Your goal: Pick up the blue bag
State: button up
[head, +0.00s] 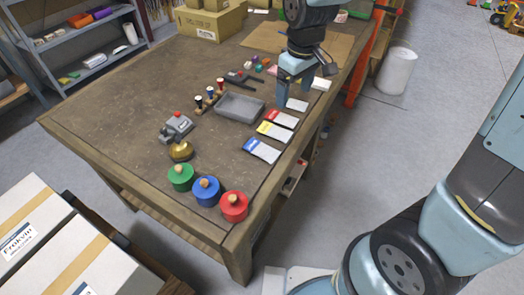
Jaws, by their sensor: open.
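A flat white packet with a blue end (262,150), the only bag-like blue item I can make out, lies on the wooden table (120,85) near its right edge. Yellow-and-white (275,131) and red-and-white (282,119) packets lie beyond it in a row. My gripper (294,94) is open and points down, beyond the red-and-white packet and apart from the blue one. Nothing shows between its fingers. Another white packet (297,104) lies by the fingers.
A grey tray (240,108) stands left of the packets. Green (181,177), blue (206,190) and red (234,206) round containers stand at the near corner, with a brass bell (181,151) behind. Stamps (210,94) and cardboard boxes (212,22) are farther back. The table's left side is clear.

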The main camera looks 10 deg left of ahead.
jog(key=s+a+f+n, duration=0.1)
jog(key=a+f+n, duration=0.1)
jog(key=a+f, duration=0.5)
send_over(266, 149)
jog(key=shift+g+h, duration=0.3)
jog(key=shift+g, duration=0.1)
jog(key=f, duration=0.8)
jog(key=shift+w, duration=0.25)
jog(key=shift+s+f, duration=0.15)
jog(key=shift+f, duration=1.2)
jog(key=shift+s+f, duration=0.1)
jog(key=shift+f, duration=1.2)
jog(key=shift+c, duration=0.5)
jog(key=c, duration=1.1)
